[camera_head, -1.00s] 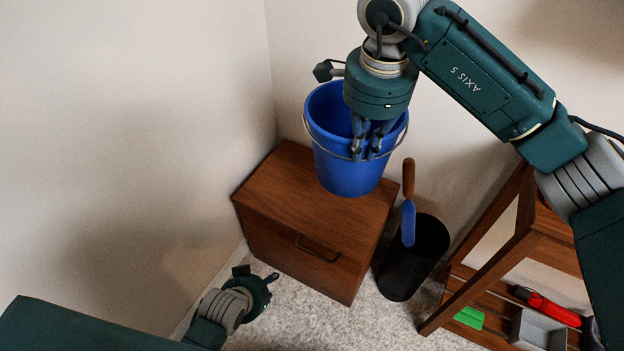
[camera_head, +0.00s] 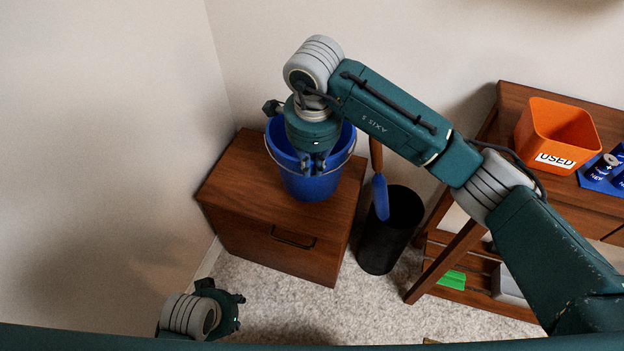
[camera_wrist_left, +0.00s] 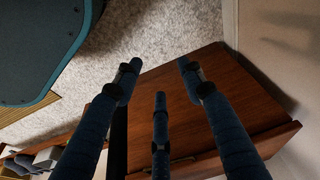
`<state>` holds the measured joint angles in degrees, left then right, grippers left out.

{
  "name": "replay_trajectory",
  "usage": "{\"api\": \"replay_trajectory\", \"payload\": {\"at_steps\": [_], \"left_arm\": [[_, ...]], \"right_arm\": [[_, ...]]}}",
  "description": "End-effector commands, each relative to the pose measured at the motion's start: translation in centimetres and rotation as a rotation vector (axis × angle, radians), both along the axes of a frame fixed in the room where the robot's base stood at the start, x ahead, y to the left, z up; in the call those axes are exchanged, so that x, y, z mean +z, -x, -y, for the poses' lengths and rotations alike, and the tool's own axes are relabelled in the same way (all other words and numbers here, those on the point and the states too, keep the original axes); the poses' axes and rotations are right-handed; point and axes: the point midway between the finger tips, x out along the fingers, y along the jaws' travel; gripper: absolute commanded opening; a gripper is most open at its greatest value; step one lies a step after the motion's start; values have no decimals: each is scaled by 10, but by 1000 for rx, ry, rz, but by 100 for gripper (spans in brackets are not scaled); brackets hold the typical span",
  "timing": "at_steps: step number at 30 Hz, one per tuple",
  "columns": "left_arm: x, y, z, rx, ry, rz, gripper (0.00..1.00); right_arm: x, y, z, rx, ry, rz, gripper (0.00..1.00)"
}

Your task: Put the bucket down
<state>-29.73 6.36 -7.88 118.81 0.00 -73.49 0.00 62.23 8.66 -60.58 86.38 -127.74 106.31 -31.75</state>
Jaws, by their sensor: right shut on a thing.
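The blue bucket (camera_head: 333,180) is upright over the top of the brown wooden cabinet (camera_head: 236,180) in the corner. Its base looks at or just above the cabinet top; I cannot tell whether it touches. My right gripper (camera_head: 313,166) reaches down over the bucket and is shut on it near the front rim and wire handle; the fingers hide the exact grip. My left gripper (camera_head: 236,311) is low in front of the cabinet, apart from the bucket. In the left wrist view its fingers (camera_wrist_left: 159,78) are spread and empty, with the cabinet (camera_wrist_left: 200,82) beyond them.
A black bin (camera_head: 392,232) stands right of the cabinet, with a blue-bladed, wooden-handled tool (camera_head: 380,190) at it. Further right is a wooden hutch (camera_head: 452,240) bearing an orange container marked USED (camera_head: 556,130) and a green item (camera_head: 452,280). Carpet (camera_head: 290,310) in front is clear.

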Motion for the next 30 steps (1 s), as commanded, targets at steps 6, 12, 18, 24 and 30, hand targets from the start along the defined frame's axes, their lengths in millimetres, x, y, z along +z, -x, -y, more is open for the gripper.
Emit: {"api": "replay_trajectory", "payload": {"at_steps": [6, 12, 18, 24, 30], "left_arm": [[6, -1, 0, 0, 0, 4, 40], [20, 0, -1, 1, 0, 12, 40], [23, 1, -1, 2, -1, 10, 40], [25, 0, -1, 2, 1, 13, 40], [30, 0, -1, 2, 1, 17, 40]], "right_arm": [[-15, 0, -1, 0, -2, 1, 0], [-45, 0, -1, 0, -2, -1, 0], [-50, -1, -1, 1, -2, 4, 0], [-52, -1, -1, 1, -2, 4, 0], [-53, 0, 0, 1, -1, 1, 26]]}}
